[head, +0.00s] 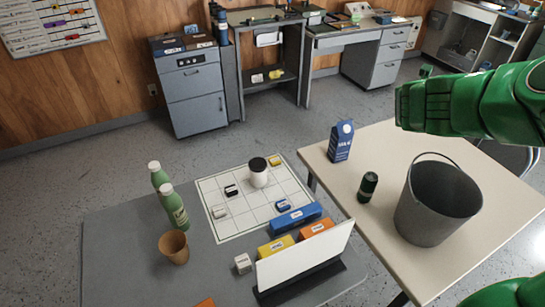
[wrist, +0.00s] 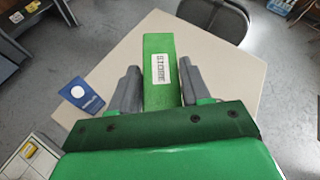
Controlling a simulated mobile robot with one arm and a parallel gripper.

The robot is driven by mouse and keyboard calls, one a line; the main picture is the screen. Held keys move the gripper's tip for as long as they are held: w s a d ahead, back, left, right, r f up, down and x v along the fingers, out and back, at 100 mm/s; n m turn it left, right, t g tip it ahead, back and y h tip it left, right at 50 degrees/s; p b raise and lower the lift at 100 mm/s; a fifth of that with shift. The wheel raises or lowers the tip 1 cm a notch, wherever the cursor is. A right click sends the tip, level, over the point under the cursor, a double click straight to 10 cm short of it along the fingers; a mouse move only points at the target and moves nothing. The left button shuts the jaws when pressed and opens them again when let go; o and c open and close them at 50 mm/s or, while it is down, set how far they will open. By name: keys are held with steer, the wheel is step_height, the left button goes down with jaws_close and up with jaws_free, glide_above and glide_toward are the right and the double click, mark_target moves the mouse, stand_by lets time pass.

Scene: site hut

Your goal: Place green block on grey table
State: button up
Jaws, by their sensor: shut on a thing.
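The green block (wrist: 158,70) is a long bar with a white printed label, in the wrist view. My gripper (wrist: 160,90) is shut on it, with a grey finger on each side. In the head view my green arm reaches in from the upper right, over the far side of the cream table; the block cannot be made out clearly there. The grey table (head: 120,245) is at the lower left in the head view, left of my gripper and apart from the block.
The cream table (head: 400,150) holds a blue milk carton (head: 341,141), a dark green can (head: 368,187) and a grey bucket (head: 437,203). The grey table holds a grid sheet, green bottles (head: 174,208), a brown cup (head: 174,247), coloured blocks and a white panel (head: 305,256). Its left side is clear.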

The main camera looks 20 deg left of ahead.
steer(key=r, duration=0.5)
steer(key=shift+a, duration=0.2)
steer(key=a+n+g+y, duration=0.2)
steer(key=a+n+y, duration=0.75)
steer(key=a, duration=1.25)
steer(key=s+a+n+g+y, duration=0.7)
steer(key=s+a+n+g, duration=0.25)
steer(key=s+a, duration=0.7)
steer(key=shift+n, duration=0.4)
steer(key=f, duration=2.5)
steer(key=w+f, duration=0.1)
steer(key=f, duration=1.2)
steer(key=o, duration=1)
steer(key=shift+c, duration=0.2)
